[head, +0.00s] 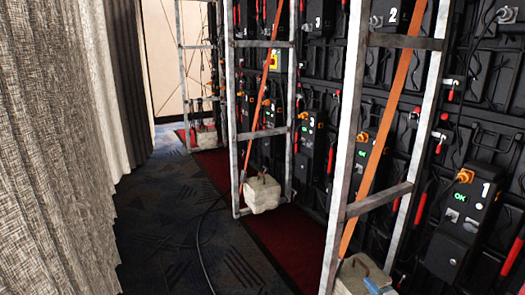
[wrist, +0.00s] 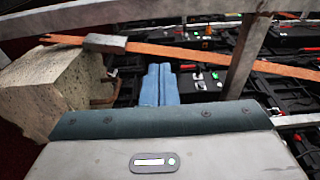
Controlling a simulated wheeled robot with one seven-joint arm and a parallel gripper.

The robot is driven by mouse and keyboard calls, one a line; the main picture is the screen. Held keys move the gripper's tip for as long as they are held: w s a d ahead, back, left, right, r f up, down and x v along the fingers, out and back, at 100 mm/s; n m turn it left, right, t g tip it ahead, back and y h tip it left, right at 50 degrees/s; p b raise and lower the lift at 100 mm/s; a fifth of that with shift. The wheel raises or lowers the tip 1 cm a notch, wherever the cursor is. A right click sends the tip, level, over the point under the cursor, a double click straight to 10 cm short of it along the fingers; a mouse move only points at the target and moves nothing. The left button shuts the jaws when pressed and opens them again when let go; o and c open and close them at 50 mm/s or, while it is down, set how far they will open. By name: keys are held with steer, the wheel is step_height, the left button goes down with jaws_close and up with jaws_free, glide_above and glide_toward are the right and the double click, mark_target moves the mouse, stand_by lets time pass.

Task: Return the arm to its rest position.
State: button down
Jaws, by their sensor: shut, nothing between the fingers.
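My gripper (wrist: 159,72) shows in the wrist view, with its two blue fingers side by side and touching. It is shut and empty. The fingers point toward the black back side of the video wall. A concrete block (wrist: 50,85) is to the left of the fingers, apart from them. An orange strap (wrist: 200,52) crosses the view behind and above the fingertips. A grey metal bar (wrist: 248,50) stands to their right.
The video wall (head: 480,130) with black units runs along the right. Metal frames (head: 338,190) with orange straps and concrete blocks (head: 262,193) stand before it. A grey curtain (head: 50,150) hangs at left. A dark cable (head: 200,245) crosses the otherwise clear carpet (head: 155,240).

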steer(key=s+a+r+n+g+y+p, duration=0.1)
steer(key=a+r+n+g+y+p, duration=0.2)
steer(key=a, duration=0.5)
steer(key=s+a+r+n+g+y+p, duration=0.1)
steer(key=a+r+n+g+y+p, duration=0.1)
steer(key=a+r+n+g, duration=0.45)
steer(key=s+a+r+n+g+h+p, duration=0.1)
steer(key=s+a+r+n+g+p, duration=0.4)
steer(key=s+a+r, duration=0.4)
steer(key=s+r+h+p, duration=0.3)
steer(key=s+r+p, duration=0.2)
steer(key=s+r, duration=0.3)
steer(key=s+r+h+p, duration=0.3)
steer(key=s+r+p, duration=0.2)
steer(key=r, duration=1.2)
steer(key=s+r+h+p, duration=0.3)
steer(key=s+r+p, duration=0.3)
steer(key=s+r, duration=0.5)
step_height(320, 180, up, 2)
steer(key=shift+d+r+h, duration=0.15)
steer(key=shift+d+h, duration=0.05)
steer(key=shift+h, duration=0.2)
steer(key=shift+s+m, duration=0.1)
steer(key=shift+m, duration=0.15)
